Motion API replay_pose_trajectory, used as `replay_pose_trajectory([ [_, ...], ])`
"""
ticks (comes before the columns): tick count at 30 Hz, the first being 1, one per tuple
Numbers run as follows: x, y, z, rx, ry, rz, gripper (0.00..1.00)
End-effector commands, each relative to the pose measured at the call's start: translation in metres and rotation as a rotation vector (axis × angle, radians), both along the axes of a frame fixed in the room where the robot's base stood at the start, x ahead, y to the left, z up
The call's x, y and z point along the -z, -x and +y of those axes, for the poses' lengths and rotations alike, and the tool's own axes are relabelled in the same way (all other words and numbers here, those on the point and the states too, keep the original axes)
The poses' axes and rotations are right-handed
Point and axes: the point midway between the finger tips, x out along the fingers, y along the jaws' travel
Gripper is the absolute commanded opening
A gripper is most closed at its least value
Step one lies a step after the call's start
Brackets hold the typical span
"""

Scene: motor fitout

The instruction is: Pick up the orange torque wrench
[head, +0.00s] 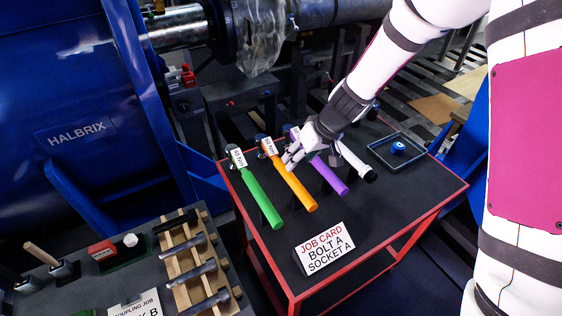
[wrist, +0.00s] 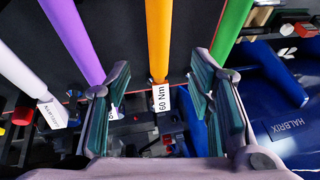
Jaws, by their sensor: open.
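The orange torque wrench (head: 294,186) lies on the red-edged black table between the green and purple wrenches. Its white tag is at its far end; in the wrist view the tag reads 60 Nm. My gripper (head: 292,158) is open, over the wrench's far half. In the wrist view the orange wrench (wrist: 159,42) runs between the two spread fingers of my gripper (wrist: 160,82), apart from both. I cannot tell how high the fingers are above it.
A green wrench (head: 261,198) lies left, a purple wrench (head: 328,174) and a white wrench (head: 355,160) right. A job card (head: 325,248) stands in front. A tray (head: 380,162) with a blue part (head: 398,147) is at the right. The table's front right is clear.

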Motion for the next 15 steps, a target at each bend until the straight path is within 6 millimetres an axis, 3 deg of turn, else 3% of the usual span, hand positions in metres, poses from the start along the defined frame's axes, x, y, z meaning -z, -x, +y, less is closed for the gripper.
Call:
replay_pose_trajectory([
  [6,0.036,-0.009,0.014,0.000,-0.001,0.003,0.49],
  [15,0.053,-0.014,0.022,0.001,-0.001,0.001,0.49],
])
